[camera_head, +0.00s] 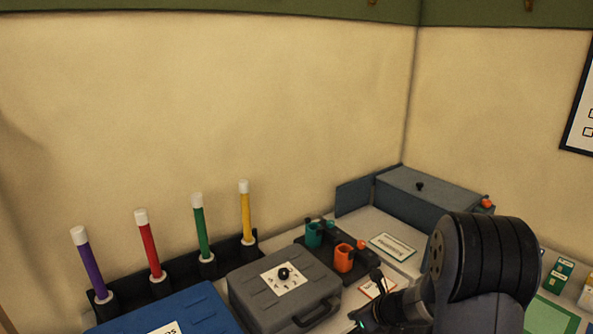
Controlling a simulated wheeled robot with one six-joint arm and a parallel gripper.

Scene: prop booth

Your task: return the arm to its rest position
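My arm (485,265) rises at the lower right, with a large dark ribbed joint in front of the bench. What looks like my gripper (372,303) is at the bottom, left of that joint, over the bench by the grey case's right side. It is small, dark and partly cut off by the lower edge. I cannot tell whether its fingers are apart or hold anything.
A grey case (250,290) and a blue case (190,312) lie left of my arm. Purple, red, green and yellow sticks stand in a black rack (175,283). Behind are teal (314,235) and orange (343,258) holders and a grey-blue box (425,205). The space above is clear.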

